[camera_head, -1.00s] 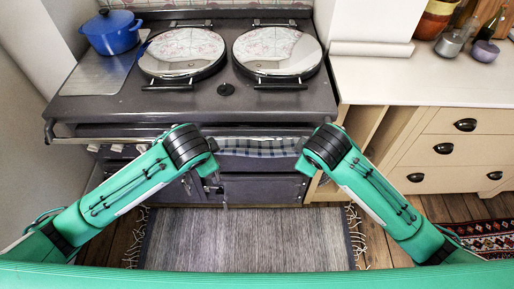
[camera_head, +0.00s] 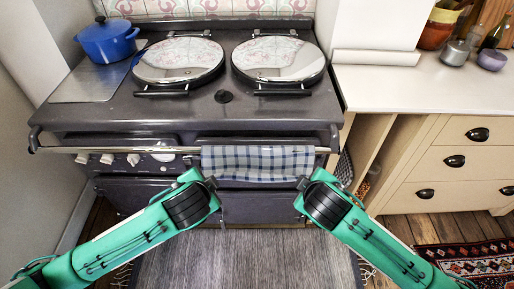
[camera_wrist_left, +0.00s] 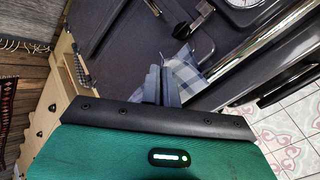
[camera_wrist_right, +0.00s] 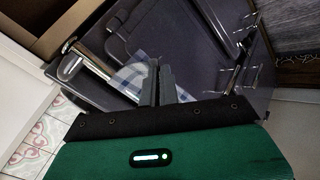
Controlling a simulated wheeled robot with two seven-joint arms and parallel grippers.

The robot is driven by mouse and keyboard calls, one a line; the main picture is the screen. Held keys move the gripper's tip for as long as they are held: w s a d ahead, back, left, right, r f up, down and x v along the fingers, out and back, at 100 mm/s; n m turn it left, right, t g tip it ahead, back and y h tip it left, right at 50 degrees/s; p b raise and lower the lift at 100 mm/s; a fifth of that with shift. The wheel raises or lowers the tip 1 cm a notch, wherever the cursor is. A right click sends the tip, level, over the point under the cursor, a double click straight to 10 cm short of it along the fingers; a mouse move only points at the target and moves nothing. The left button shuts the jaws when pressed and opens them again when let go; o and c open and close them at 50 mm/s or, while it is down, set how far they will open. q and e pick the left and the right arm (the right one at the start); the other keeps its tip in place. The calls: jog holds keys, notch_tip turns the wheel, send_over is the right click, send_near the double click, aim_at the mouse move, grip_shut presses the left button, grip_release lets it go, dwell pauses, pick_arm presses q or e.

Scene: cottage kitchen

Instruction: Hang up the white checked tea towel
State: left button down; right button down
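The white checked tea towel (camera_head: 258,162), with blue-grey checks, lies over the steel front rail of the range cooker (camera_head: 95,150) and hangs down in front of it. My left gripper (camera_head: 211,183) is at its lower left corner, and my right gripper (camera_head: 301,183) is at its lower right corner. In the left wrist view the fingers (camera_wrist_left: 161,84) are close together with the towel (camera_wrist_left: 183,72) beside them. In the right wrist view the fingers (camera_wrist_right: 160,82) are also close together, against the towel (camera_wrist_right: 133,77). Both look shut on its edge, though the cloth between the fingertips is hidden.
Two round hotplate lids (camera_head: 178,62) and a blue pot (camera_head: 108,40) are on the cooker top. A cream drawer unit (camera_head: 455,160) stands to the right. A grey striped rug (camera_head: 240,262) lies on the floor in front.

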pick_arm(q)
jog(key=c, duration=1.4)
grip_release()
pick_arm(e)
jog(key=c, duration=1.4)
grip_release()
